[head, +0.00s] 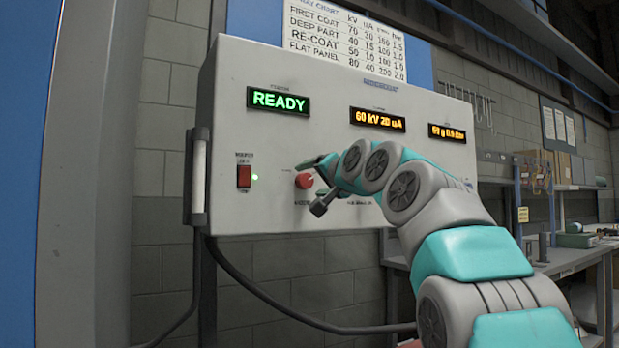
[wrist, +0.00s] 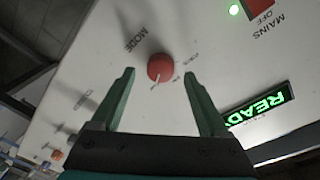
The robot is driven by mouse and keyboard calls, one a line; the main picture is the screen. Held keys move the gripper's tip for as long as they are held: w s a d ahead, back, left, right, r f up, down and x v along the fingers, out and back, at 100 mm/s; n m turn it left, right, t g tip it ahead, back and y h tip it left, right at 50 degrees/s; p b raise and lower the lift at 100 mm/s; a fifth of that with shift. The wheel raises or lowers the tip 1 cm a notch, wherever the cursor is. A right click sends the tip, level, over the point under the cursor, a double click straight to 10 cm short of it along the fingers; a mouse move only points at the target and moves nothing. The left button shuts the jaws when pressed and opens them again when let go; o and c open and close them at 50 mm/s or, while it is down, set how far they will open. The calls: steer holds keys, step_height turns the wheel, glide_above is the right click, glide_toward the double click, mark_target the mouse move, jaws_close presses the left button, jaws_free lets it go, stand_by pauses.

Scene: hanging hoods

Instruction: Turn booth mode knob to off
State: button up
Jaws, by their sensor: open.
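The red round mode knob (head: 304,180) is on the grey control panel (head: 300,70), below the green READY display. In the wrist view the knob (wrist: 161,68) sits just beyond and between my fingertips, near the word MODE. A pale pointer line on it points toward the lower left in that view. The small position labels around it are too blurred to read. My gripper (wrist: 160,75) is open, with a green finger on either side of the knob and apart from it. In the head view my gripper (head: 318,185) is at the knob's right, partly hidden by my arm.
The red mains switch (head: 244,176) with a lit green lamp is left of the knob. A READY display (head: 278,100) and two amber displays (head: 378,119) are above. A black cable (head: 290,318) hangs below the panel. A workbench (head: 560,260) stands at right.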

mark_target(305, 181)
steer(key=shift+w+a+r, duration=0.2)
steer(key=shift+w, duration=0.25)
steer(key=shift+w+a+f, duration=0.2)
steer(key=shift+w+a, duration=0.1)
steer(key=shift+w, duration=0.3)
steer(key=shift+c, duration=0.3)
jaws_close()
